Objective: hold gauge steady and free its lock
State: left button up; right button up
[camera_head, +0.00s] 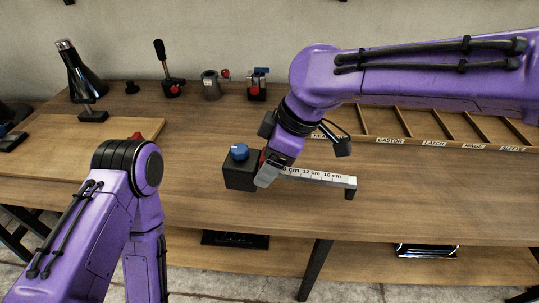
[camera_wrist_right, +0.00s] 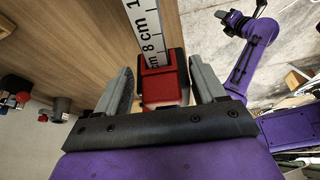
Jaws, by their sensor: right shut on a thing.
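The gauge lies on the wooden bench in the head view. It has a black block (camera_head: 239,176) with a blue knob (camera_head: 239,152) on top, and a pale scale bar (camera_head: 318,178) marked in cm that runs right to a dark foot. A red slider (camera_wrist_right: 163,76) shows between the fingers in the right wrist view, beside the 8 cm mark. My right gripper (camera_head: 267,174) comes down at the bar just right of the block and is shut on the red slider.
A wooden tray (camera_head: 408,124) with labelled compartments stands behind the gauge on the right. A wooden board (camera_head: 60,146) lies at the left. The bench front is clear.

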jog(key=shift+s+d+r, duration=0.1)
jog(key=shift+s+r, duration=0.2)
jog(key=shift+s, duration=0.35)
jog(key=shift+s+r, duration=0.3)
jog(key=shift+s, duration=0.3)
jog(key=shift+w, duration=0.1)
jog(key=shift+w+a+f+p, duration=0.2)
jog(key=shift+w+f+p, duration=0.3)
jog(key=shift+w+f, duration=1.6)
jog(key=shift+w+a+f+p, duration=0.15)
jog(key=shift+w+f+p, duration=0.3)
jog(key=shift+w+f, duration=1.6)
jog(key=shift+w+a+f+p, duration=0.2)
jog(key=shift+w+f+p, duration=0.3)
jog(key=shift+w+f, duration=1.55)
jog(key=shift+w+r, duration=0.25)
jog(key=shift+w, duration=0.55)
jog(key=shift+s+f, duration=0.1)
jog(key=shift+f, duration=0.55)
